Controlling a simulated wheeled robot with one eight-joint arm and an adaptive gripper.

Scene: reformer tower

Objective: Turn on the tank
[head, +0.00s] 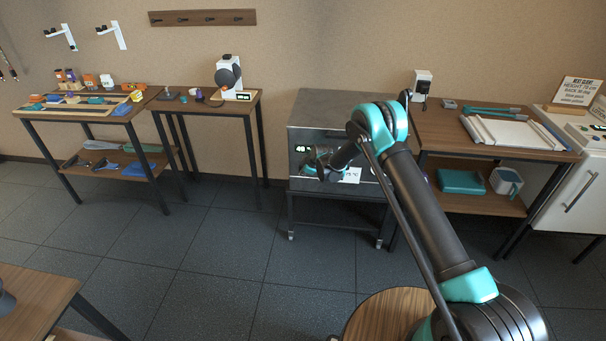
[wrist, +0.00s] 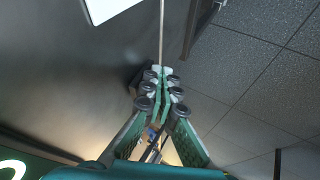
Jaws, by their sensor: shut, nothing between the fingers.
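The tank (head: 325,108) is a grey metal box on a dark stand against the wall, in the middle of the head view. Its front has a small lit display (head: 302,149) and a white label (head: 351,175). My gripper (head: 320,172) is at the tank's front, below and right of the display. In the wrist view my gripper (wrist: 162,72) is shut and empty, its teal fingers together. A dark rounded part (wrist: 140,80) of the front lies beside and partly behind the fingertips; I cannot tell if they touch it. The label (wrist: 105,8) and green display digits (wrist: 12,168) also show.
A wooden table (head: 437,140) with a white tray stands right of the tank, a white cabinet (head: 575,195) beyond it. A small table (head: 205,103) with a device stands left. A round wooden stool (head: 385,312) is below my arm.

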